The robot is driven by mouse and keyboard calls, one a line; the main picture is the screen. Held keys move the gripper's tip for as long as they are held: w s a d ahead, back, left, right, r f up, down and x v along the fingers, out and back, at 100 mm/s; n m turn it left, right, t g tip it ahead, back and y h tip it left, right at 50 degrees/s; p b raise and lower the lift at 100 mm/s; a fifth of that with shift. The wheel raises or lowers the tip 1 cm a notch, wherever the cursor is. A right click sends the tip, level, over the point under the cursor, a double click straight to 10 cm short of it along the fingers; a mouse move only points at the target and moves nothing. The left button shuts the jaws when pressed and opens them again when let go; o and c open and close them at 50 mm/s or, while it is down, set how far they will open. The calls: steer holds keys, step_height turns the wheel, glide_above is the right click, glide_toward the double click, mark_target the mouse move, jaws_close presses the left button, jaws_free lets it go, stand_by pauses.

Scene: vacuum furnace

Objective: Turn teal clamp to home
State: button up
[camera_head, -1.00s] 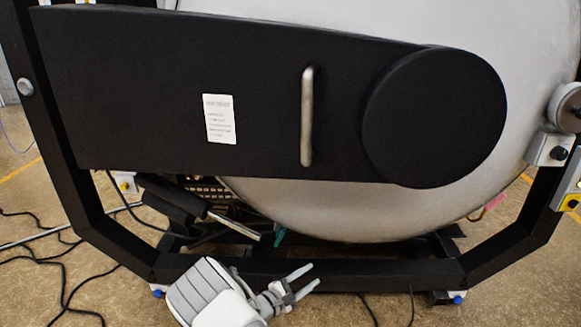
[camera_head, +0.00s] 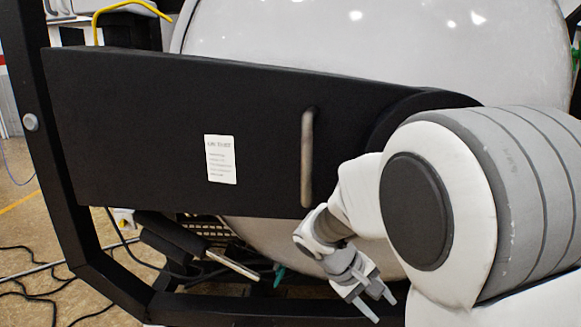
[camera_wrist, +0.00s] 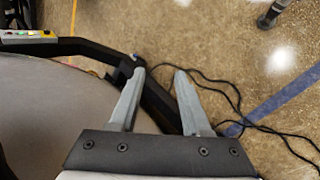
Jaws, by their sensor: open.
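A small teal part (camera_head: 279,274), which looks like the teal clamp, shows low under the furnace's round vessel in the head view. Only a sliver of it is visible, and how it is turned cannot be told. My gripper (camera_head: 382,309) is to the right of it and lower in the picture, apart from it, fingers pointing down and to the right. In the wrist view my gripper (camera_wrist: 159,72) is open with nothing between its fingers. The teal part cannot be made out there.
A black cover (camera_head: 130,130) with a metal handle (camera_head: 307,160) and a white label (camera_head: 221,159) spans the vessel (camera_head: 370,45). Black frame bars (camera_head: 230,309) run below. Cables (camera_wrist: 225,90) lie on the floor. A button panel (camera_wrist: 28,36) shows in the wrist view.

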steer(key=s+a+r+m+t+y, duration=0.2)
steer(key=s+r+y, duration=0.25)
steer(key=s, duration=0.45)
steer(key=s+a+r+m+t+y, duration=0.1)
steer(key=s+r+m+t+y, duration=0.2)
steer(key=s+r, duration=0.45)
step_height(320, 180, up, 12)
steer(key=s+p, duration=0.1)
steer(key=p, duration=1.2)
steer(key=shift+s+a+f+g, duration=0.2)
steer(key=shift+s+g, duration=0.1)
steer(key=shift+s, duration=0.05)
steer(key=shift+d, duration=0.15)
